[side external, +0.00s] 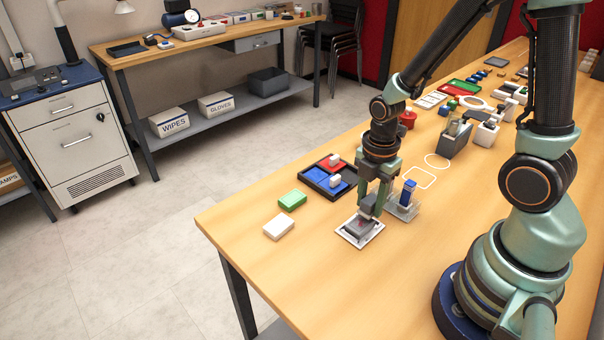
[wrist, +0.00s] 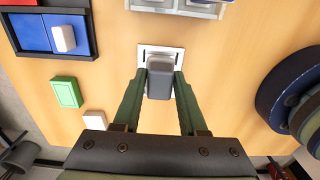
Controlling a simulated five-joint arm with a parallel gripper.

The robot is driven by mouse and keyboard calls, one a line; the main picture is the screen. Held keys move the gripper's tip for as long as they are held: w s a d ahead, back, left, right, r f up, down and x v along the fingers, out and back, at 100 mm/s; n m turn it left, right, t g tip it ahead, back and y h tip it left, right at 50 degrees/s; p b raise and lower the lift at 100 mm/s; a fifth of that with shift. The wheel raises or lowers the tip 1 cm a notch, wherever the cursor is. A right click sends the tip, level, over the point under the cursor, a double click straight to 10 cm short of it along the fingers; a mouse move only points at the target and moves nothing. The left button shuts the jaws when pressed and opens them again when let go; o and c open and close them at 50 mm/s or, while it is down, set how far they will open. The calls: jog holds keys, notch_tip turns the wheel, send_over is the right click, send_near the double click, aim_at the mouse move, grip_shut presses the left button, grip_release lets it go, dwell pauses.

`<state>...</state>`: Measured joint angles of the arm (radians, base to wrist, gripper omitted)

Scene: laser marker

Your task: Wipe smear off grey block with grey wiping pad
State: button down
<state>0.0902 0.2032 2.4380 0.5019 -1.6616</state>
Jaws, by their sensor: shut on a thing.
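My gripper (side external: 376,198) points down over the white plate (side external: 347,240) near the table's front left corner. It is shut on the grey wiping pad (side external: 368,205). In the wrist view the pad (wrist: 159,82) sits between the two green fingers of my gripper (wrist: 162,80). The grey block (side external: 357,229) lies on the white plate, directly below the pad. A faint reddish mark shows on its top, partly covered by the pad and fingers. I cannot tell whether the pad touches the block. In the wrist view the pad hides most of the block.
A black tray with red and blue compartments (side external: 310,172) holds small white blocks behind the plate. A green block (side external: 292,200) and a white block (side external: 279,228) lie to the left. A blue item (side external: 408,192) stands in a holder close on the right. Several objects crowd the far table.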

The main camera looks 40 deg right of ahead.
jog(key=shift+r, duration=3.15)
jog(key=shift+a, duration=0.15)
